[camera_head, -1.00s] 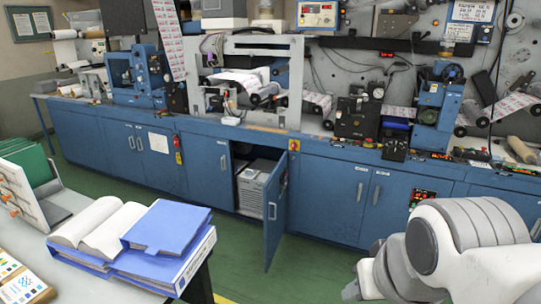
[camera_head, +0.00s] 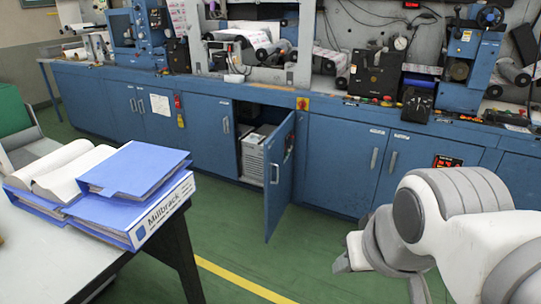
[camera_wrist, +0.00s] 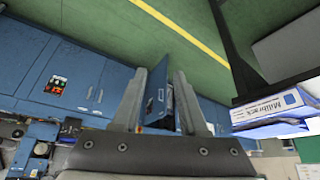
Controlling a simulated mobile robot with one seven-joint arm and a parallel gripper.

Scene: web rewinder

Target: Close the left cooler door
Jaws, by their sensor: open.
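A blue cabinet door (camera_head: 281,185) stands open in the middle of the camera_head view, swung outward from the row of blue cabinets, with a bar handle on it.
A white table (camera_head: 70,245) with blue binders (camera_head: 130,195) stands at the lower left, a dark leg at its corner. Green floor (camera_head: 235,240) with a yellow line lies clear between table and cabinets. Machinery (camera_head: 375,75) stands on top of the cabinets.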

